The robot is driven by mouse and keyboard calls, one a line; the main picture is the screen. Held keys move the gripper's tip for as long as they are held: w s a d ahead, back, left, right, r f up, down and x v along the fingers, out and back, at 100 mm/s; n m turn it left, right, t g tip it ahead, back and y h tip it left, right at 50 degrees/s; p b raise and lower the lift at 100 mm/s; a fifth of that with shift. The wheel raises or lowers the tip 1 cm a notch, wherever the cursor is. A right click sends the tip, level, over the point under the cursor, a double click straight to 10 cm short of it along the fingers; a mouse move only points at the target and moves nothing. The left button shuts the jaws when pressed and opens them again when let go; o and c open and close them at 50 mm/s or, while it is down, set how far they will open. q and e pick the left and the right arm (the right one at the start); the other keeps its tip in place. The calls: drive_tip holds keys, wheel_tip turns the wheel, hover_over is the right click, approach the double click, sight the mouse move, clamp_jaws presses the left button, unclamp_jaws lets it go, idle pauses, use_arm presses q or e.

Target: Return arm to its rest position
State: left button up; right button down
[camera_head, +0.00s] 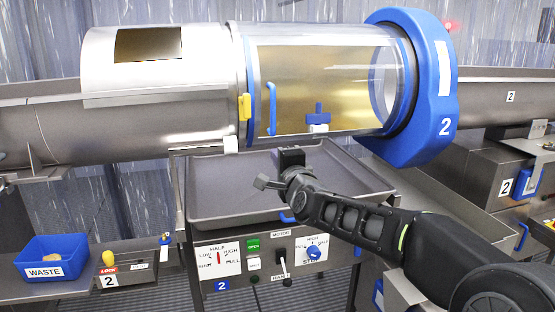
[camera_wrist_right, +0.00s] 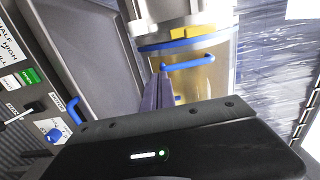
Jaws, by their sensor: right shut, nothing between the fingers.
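My right arm (camera_head: 365,222) reaches in from the lower right, in front of the tray and the control panel. My right gripper (camera_head: 268,183) is below the clear drum section, over the front of the grey tray, and is shut and empty. In the right wrist view its fingers (camera_wrist_right: 159,88) are together, with the drum's blue handle (camera_wrist_right: 188,62) behind them. The gripper appears apart from the drum and handle. My left gripper and arm do not show in either view.
Above is the drum with a clear cover (camera_head: 325,85) and blue end ring (camera_head: 425,90). The grey tray (camera_head: 225,190) lies beneath. The control panel (camera_head: 265,260) has a blue knob (camera_head: 314,253). A blue waste bin (camera_head: 52,262) and yellow lock knob (camera_head: 108,258) are at lower left.

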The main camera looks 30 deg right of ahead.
idle(0.5)
drive_tip(key=s+a+f+n+g+y, duration=0.15)
drive_tip(key=a+f+n, duration=0.35)
drive_tip(key=f, duration=0.7)
drive_tip(key=a+f+n+g+y, duration=0.2)
drive_tip(key=a+f+n+g, duration=0.3)
drive_tip(key=f, duration=0.7)
drive_tip(key=s+a+f+n+y, duration=0.15)
drive_tip(key=a+f+n, duration=0.35)
drive_tip(key=f, duration=0.7)
drive_tip(key=s+a+f+n+g+y, duration=0.1)
drive_tip(key=s+a+f+g+y, duration=0.1)
drive_tip(key=s+a+f, duration=0.4)
drive_tip(key=s+a+f+n+g+y, duration=0.15)
drive_tip(key=s+a+f, duration=0.3)
drive_tip(key=f, duration=0.45)
drive_tip(key=s+a+f+n+g, duration=0.1)
drive_tip(key=s+a+f+g, duration=0.2)
drive_tip(key=s, duration=0.7)
drive_tip(key=s+a+f+n+g+y, duration=0.1)
drive_tip(key=s+a+f+g, duration=0.2)
drive_tip(key=s+a+f, duration=0.5)
drive_tip(key=shift+s+g, duration=0.3)
drive_tip(key=shift+s, duration=0.65)
